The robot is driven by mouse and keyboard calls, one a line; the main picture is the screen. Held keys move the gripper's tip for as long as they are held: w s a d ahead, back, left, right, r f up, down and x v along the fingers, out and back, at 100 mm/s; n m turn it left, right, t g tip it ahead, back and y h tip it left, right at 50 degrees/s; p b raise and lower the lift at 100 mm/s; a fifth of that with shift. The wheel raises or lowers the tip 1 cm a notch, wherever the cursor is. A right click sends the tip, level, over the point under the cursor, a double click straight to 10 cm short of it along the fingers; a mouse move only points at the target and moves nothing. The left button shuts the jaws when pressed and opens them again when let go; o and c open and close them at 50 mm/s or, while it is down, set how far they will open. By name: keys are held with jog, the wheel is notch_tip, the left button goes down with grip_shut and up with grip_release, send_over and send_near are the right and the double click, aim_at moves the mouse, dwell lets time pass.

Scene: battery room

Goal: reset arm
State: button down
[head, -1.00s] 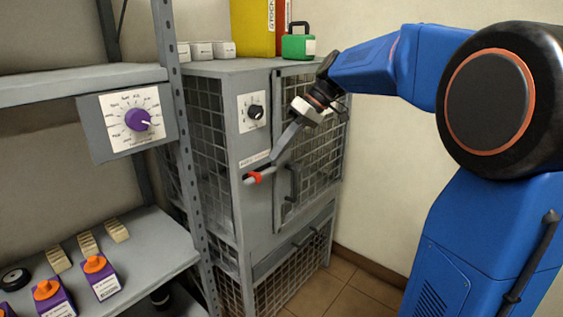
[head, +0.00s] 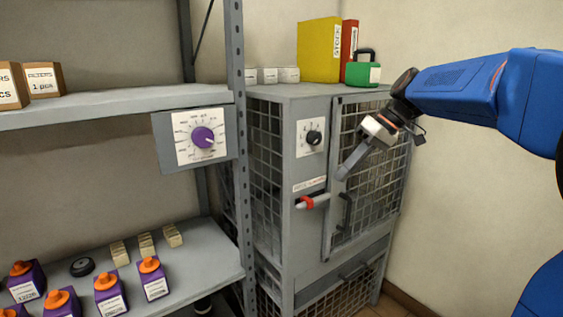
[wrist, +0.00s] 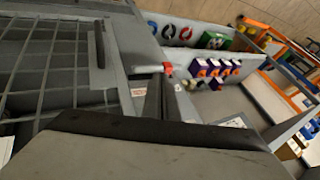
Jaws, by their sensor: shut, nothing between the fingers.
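My gripper (head: 346,174) is shut and empty. In the head view it points down and left in front of the mesh cabinet door (head: 372,165), up and right of the grey lever with a red band (head: 307,202). A gap shows in the picture between the fingertips and the lever. In the wrist view the closed fingers (wrist: 155,95) point towards the red band (wrist: 167,68), which shows just beyond their tips. I cannot tell the exact depth between them. My blue arm reaches in from the right.
The grey cabinet (head: 287,92) has a black knob (head: 314,138) and a dark door handle (head: 346,212). A green case (head: 362,74) and yellow binder (head: 318,50) stand on top. A shelf post (head: 237,130) and purple dial (head: 203,138) are left. Wall bounds the right.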

jog(key=s+d+f+m+t+h, duration=0.2)
jog(key=s+d+f+m+h, duration=0.1)
jog(key=s+f, duration=0.7)
jog(key=s+d+f+m+t+h, duration=0.1)
jog(key=s+f+m+h, duration=0.3)
jog(key=s+f, duration=0.6)
jog(key=s+d, duration=0.1)
jog(key=s, duration=0.6)
jog(key=shift+s+d+t, duration=0.4)
jog(key=shift+r, duration=0.1)
